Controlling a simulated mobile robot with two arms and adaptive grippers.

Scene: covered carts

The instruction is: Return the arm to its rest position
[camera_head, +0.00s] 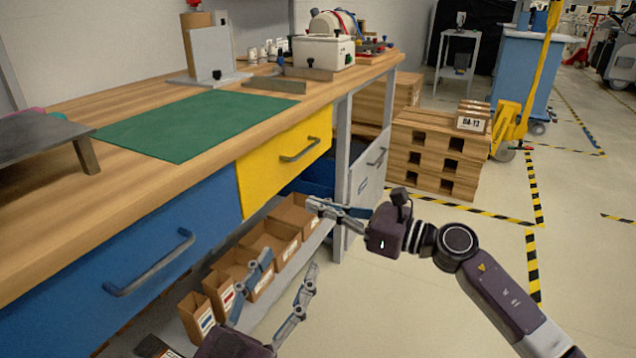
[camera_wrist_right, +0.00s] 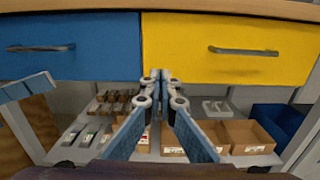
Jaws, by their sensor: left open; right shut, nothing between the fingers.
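My right arm comes in from the lower right in the head view. Its gripper (camera_head: 338,212) is shut and empty in front of the shelf under the workbench, beside the bench's grey cabinet. In the right wrist view the right gripper (camera_wrist_right: 162,76) points at the bench front, its fingertips together between the blue drawer (camera_wrist_right: 70,46) and the yellow drawer (camera_wrist_right: 230,48). My left gripper (camera_head: 285,278) is low in the head view, open and empty, with its fingers pointing up near the shelf's cardboard bins (camera_head: 268,238).
The wooden workbench (camera_head: 120,102) fills the left, with a green mat (camera_head: 190,124) on top. Both drawers look closed. Wooden pallets (camera_head: 432,152) stand behind my right arm, near a yellow pallet jack (camera_head: 512,122). The floor (camera_head: 420,290) at the right is clear, with striped tape.

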